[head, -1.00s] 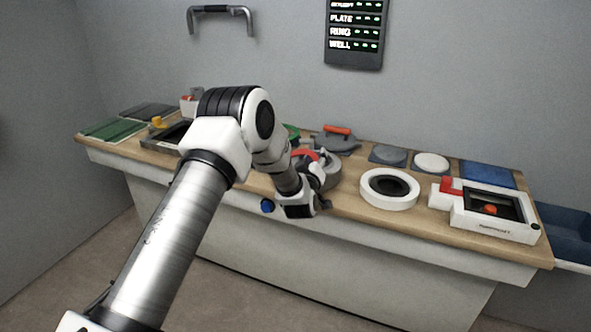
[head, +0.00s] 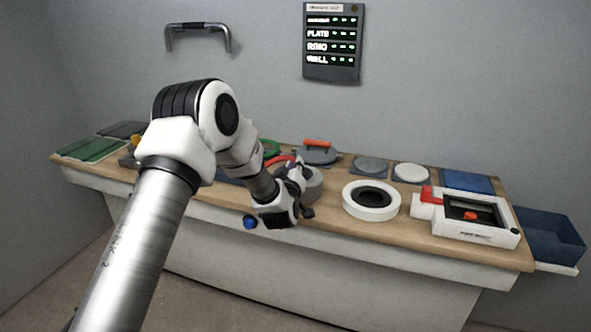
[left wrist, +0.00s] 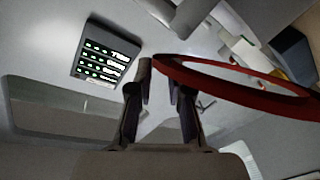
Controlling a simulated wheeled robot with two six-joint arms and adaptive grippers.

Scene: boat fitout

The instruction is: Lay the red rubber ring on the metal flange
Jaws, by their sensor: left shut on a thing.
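My left gripper (left wrist: 163,78) is shut on the red rubber ring (left wrist: 235,82) at the ring's edge in the left wrist view. The ring reaches out to the right from the fingertips and is seen nearly edge-on. In the head view my left gripper (head: 298,170) is over the workbench, with a piece of the red ring (head: 279,161) showing behind the arm. The grey round metal flange (head: 314,186) is on the bench just right of the gripper, partly hidden by it. I cannot tell whether ring and flange touch. My right gripper is not in view.
A white round housing with a dark opening (head: 371,212) and a white box with a red part (head: 478,237) stand right on the bench (head: 330,212). Behind are a red-handled grey piece (head: 318,154), discs and a blue mat (head: 467,181). A blue bin (head: 550,241) is at far right.

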